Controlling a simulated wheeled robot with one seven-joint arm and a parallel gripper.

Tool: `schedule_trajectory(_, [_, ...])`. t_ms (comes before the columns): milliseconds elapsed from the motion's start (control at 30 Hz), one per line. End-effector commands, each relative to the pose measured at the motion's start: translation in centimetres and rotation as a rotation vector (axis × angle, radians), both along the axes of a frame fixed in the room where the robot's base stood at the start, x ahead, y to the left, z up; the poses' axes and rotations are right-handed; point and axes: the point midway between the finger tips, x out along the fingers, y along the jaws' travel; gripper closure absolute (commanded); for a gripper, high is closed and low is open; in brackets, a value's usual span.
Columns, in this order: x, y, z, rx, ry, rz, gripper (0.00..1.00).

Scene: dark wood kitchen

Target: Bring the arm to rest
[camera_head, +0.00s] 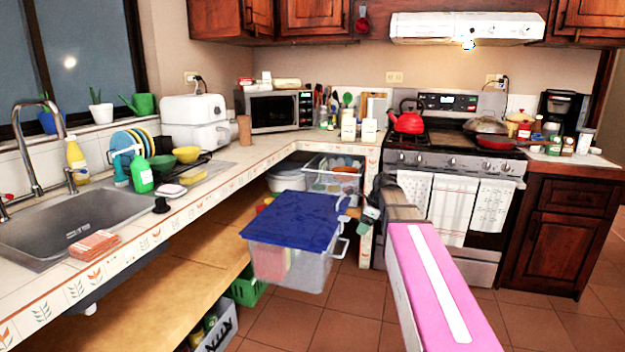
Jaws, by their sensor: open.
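My arm, pink and white, reaches in from the lower right of the head view. My gripper (368,214) is at its far end, dark and small, just right of a clear plastic bin (305,268) with a blue lid (296,217). The jaws are open, and no object shows held in them. The fingertips are small and partly lost against the counter leg, so I cannot tell whether they touch the bin. The arm is stretched forward over the floor, towards the corner of the counter.
The bin juts out by the low wooden shelf (150,285); its support is unclear. The tiled counter (262,152) with the sink (75,225) runs along the left. The stove (455,190) stands behind my arm. Tiled floor (335,325) is clear in front.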

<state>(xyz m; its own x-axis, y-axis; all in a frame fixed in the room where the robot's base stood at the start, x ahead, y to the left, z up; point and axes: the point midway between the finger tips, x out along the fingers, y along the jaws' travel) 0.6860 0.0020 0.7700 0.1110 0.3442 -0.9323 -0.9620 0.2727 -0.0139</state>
Motion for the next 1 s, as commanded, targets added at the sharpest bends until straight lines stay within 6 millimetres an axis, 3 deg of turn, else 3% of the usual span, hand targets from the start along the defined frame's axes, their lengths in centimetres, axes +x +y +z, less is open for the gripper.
schedule_trajectory(267, [-1.8,0.1,-2.4,-0.047,-0.038,0.144,0.26])
schedule_trajectory(567, [-5.2,0.3,-6.5,-0.132,-0.104,0.427,0.26])
schedule_trajectory(1000, [-15.7,0.2,-16.0,-0.315,-0.218,1.302,0.26])
